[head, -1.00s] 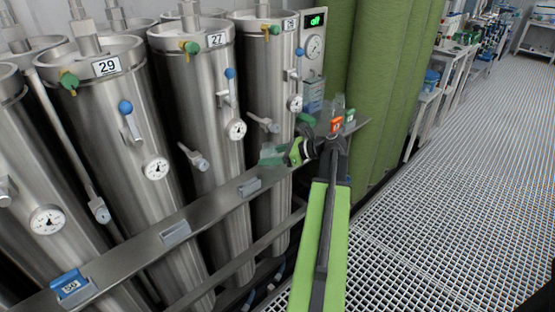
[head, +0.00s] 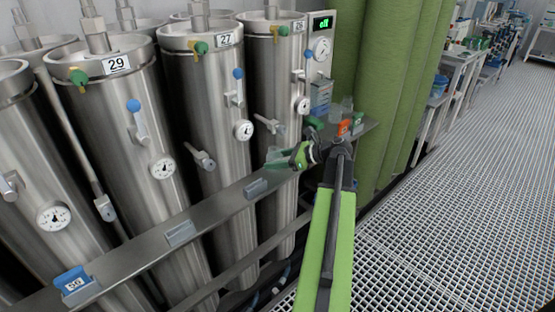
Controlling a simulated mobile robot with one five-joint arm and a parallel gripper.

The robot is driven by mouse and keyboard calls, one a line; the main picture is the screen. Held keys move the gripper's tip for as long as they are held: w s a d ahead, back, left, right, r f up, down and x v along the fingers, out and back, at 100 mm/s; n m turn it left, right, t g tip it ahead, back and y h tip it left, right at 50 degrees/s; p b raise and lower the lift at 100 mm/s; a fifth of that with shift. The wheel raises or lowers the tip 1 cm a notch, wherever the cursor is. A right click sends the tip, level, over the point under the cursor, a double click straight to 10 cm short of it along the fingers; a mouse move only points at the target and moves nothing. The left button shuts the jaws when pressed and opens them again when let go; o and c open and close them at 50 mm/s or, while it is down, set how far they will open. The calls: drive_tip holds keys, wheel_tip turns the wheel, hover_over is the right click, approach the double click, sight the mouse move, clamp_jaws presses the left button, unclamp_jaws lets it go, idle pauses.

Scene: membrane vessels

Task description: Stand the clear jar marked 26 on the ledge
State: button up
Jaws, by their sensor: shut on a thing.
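My gripper (head: 294,156) is at the middle right of the head view, pointing left, shut on a small clear jar (head: 276,157). The jar looks tilted or lying on its side, and its mark cannot be read. The ledge (head: 217,206) is a narrow grey metal shelf running along the fronts of the steel vessels. The jar appears over the ledge's right part; I cannot tell whether it touches it.
Grey holders (head: 180,233) sit along the ledge, with a blue labelled piece (head: 74,280) at the near left. Steel vessels (head: 212,100) with valves and gauges stand behind. Open grating floor (head: 460,200) lies right.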

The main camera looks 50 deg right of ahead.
drive_tip(key=o, duration=1.5)
drive_tip(key=shift+c, duration=0.2)
drive_tip(key=p+v, duration=0.6)
drive_tip(key=v, duration=1.1)
drive_tip(key=shift+s+p, duration=0.25)
drive_tip(key=shift+p, duration=0.05)
